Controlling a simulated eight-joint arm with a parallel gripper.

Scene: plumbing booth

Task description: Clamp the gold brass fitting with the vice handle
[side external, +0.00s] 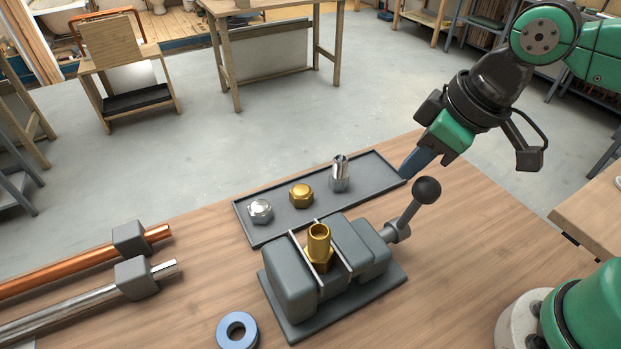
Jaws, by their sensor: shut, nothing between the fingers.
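The gold brass fitting (319,241) stands upright between the jaws of the grey vice (291,281). Whether the jaws touch it on both sides I cannot tell. The vice handle (411,211) rises from the right end of the vice, tilted up to the right, and ends in a dark round knob (427,190). My gripper (406,175) is shut and empty. It points down to the left, just above and left of the knob in the picture, over the right end of the tray. It appears apart from the handle.
A shallow grey tray (372,195) behind the vice holds a silver nut (260,210), a gold nut (301,194) and a silver fitting (340,175). A blue ring (237,331) lies in front. Copper (75,264) and silver (85,304) pipes lie left.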

